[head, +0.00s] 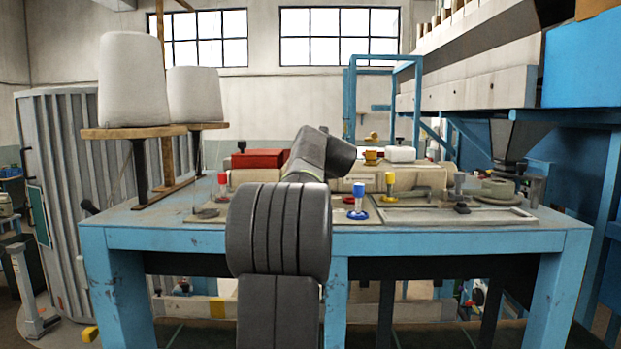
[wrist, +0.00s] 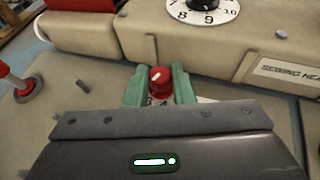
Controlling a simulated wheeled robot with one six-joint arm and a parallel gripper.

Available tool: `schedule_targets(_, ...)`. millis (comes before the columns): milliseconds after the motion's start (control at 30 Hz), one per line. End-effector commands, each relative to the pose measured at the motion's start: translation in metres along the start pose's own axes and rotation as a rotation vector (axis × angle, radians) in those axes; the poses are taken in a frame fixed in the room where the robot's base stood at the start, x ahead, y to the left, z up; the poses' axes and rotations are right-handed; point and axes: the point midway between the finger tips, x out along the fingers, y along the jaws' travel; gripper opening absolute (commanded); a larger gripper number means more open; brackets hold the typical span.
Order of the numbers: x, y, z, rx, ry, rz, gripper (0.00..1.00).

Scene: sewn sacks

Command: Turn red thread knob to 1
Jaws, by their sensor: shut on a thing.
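The red thread knob (wrist: 160,80) stands at the centre of the wrist view, with a small white mark on its top. My gripper (wrist: 160,86) has its two green fingers on either side of the knob and is shut on it. A pale plate with a dark marking shows just right of the knob's base, but most of the scale is hidden by my fingers and gripper body, so I cannot read the setting.
A white numbered dial (wrist: 204,10) with a black hub is behind the knob. A red-handled post (wrist: 12,80) stands at left. On the blue table (head: 450,241), a blue knob (head: 359,202) and a yellow knob (head: 389,184) stand right of my arm; white thread cones (head: 133,80) stand left.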

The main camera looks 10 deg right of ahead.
Motion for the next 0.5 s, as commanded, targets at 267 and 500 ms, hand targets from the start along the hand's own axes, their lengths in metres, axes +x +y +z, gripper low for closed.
schedule_targets(267, 0.0001, -0.0002, -0.0002, 0.000, 0.000, 0.001, 0.44)
schedule_targets(500, -0.0002, -0.0002, -0.0001, 0.000, 0.000, 0.001, 0.44)
